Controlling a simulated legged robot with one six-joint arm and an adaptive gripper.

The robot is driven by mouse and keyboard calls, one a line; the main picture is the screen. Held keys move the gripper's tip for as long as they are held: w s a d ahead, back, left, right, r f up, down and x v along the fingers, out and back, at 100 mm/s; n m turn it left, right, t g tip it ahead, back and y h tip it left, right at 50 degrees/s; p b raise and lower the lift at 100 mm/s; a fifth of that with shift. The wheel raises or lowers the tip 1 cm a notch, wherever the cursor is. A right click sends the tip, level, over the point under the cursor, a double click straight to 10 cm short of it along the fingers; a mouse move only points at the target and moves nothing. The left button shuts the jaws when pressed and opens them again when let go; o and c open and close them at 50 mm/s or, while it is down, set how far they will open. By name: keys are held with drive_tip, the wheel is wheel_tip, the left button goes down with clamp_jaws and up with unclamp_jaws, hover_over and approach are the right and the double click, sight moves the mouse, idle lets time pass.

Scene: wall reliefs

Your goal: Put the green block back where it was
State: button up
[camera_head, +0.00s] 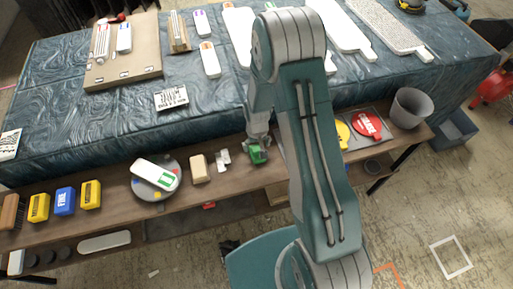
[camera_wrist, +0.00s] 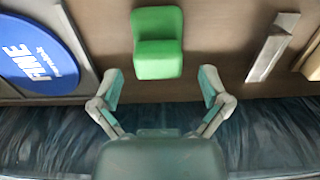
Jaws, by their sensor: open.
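The green block (camera_head: 257,155) sits on the brown wooden shelf at the front of the cloth-covered table. My gripper (camera_head: 257,143) is right over it in the head view and partly covers it. In the wrist view the green block (camera_wrist: 158,43) has a stepped, seat-like shape and lies just beyond the fingertips, about midway between them. My gripper (camera_wrist: 162,82) is open there, with a teal-padded finger on either side and nothing held. Whether the fingers touch the block is not clear.
White pieces (camera_head: 222,160) and a tan block (camera_head: 199,168) lie left of the green block. A round plate (camera_head: 143,188) bears a white-and-green eraser. A blue disc (camera_wrist: 38,52) lies in a tray on the block's other side. A grey bin (camera_head: 409,108) stands at right.

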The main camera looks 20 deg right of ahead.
wheel_tip(320, 180, up, 11)
wheel_tip(320, 180, up, 18)
drive_tip(key=t, duration=0.3)
hover_over(257, 148)
drive_tip(key=s, duration=0.7)
drive_tip(key=s+r+t, duration=0.2)
drive_tip(key=s+r, duration=0.7)
drive_tip(key=s, duration=0.5)
drive_tip(key=shift+t, duration=0.3)
drive_tip(key=shift+w+r, duration=0.1)
